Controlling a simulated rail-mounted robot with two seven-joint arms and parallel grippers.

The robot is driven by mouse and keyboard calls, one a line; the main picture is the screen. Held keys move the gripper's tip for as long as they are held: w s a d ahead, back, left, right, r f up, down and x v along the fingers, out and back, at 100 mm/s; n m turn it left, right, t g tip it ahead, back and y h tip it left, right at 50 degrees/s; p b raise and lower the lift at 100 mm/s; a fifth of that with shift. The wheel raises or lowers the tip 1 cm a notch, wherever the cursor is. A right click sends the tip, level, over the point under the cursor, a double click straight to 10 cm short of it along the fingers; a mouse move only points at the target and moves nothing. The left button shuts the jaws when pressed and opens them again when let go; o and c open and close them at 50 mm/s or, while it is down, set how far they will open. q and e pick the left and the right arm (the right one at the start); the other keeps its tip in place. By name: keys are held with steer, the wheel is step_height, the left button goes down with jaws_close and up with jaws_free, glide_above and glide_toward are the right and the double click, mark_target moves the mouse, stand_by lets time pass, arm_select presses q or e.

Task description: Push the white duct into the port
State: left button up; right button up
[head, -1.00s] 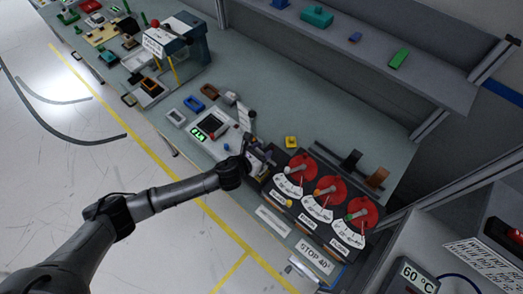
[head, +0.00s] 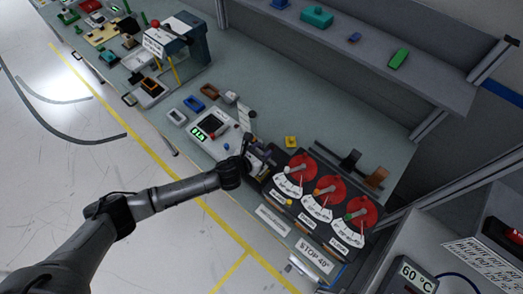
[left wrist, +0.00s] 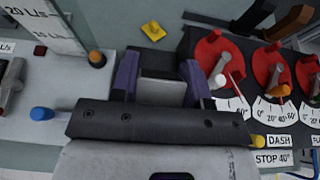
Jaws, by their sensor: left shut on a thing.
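My left gripper (head: 260,160) is over the bench, between a white panel with a small green display (head: 199,135) and the box with red dials (head: 327,189). In the left wrist view its two purple fingers (left wrist: 159,82) are shut on a pale grey-white piece, which looks like the white duct (left wrist: 161,92). The body of the gripper hides the lower part of this piece. I cannot make out the port, or whether the duct touches it. My right gripper is not in view.
A yellow block (head: 291,141) lies on the bench behind the gripper. A white upright scale plate (left wrist: 45,22) and a blue knob (left wrist: 41,113) are to the left in the wrist view. Dial levers (left wrist: 217,81) stand close on the right.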

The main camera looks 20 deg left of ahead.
arm_select(q)
steer(key=shift+f+b, duration=0.45)
steer(key=shift+f, duration=0.25)
steer(key=shift+f+b, duration=0.65)
steer(key=shift+f, duration=0.45)
steer(key=o, duration=1.1)
steer(key=shift+o, duration=0.7)
steer(key=v, duration=1.4)
steer(key=shift+w, duration=0.1)
